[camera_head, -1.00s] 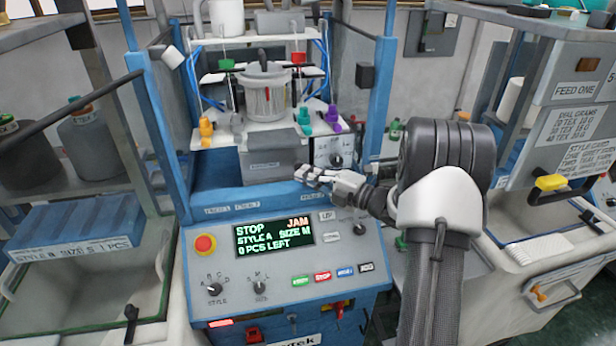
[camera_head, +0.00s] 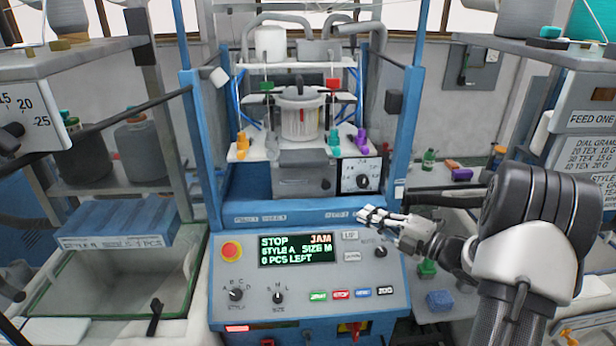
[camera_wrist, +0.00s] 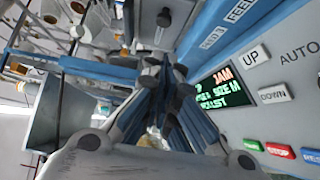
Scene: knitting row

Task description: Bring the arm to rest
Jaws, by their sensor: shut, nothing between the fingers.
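My gripper (camera_head: 366,215) is at the upper right of the machine's control panel (camera_head: 225,310) in the head view, beside the UP button (camera_head: 350,235). Its fingers are together with nothing between them, and they point left. In the wrist view my gripper (camera_wrist: 160,70) shows shut, with the panel's display (camera_wrist: 222,88) and the UP button (camera_wrist: 256,55) to its right. My arm comes in from the right side of the head view. I cannot tell whether the fingertips touch the machine.
The display (camera_head: 297,249) reads STOP, JAM, style A, size M, 0 pcs left. A red stop button (camera_head: 231,251) is at the panel's left. A green-rimmed bin (camera_head: 110,290) stands left. Blue posts (camera_head: 405,130) flank the machine. A blue block (camera_head: 440,300) lies below my gripper.

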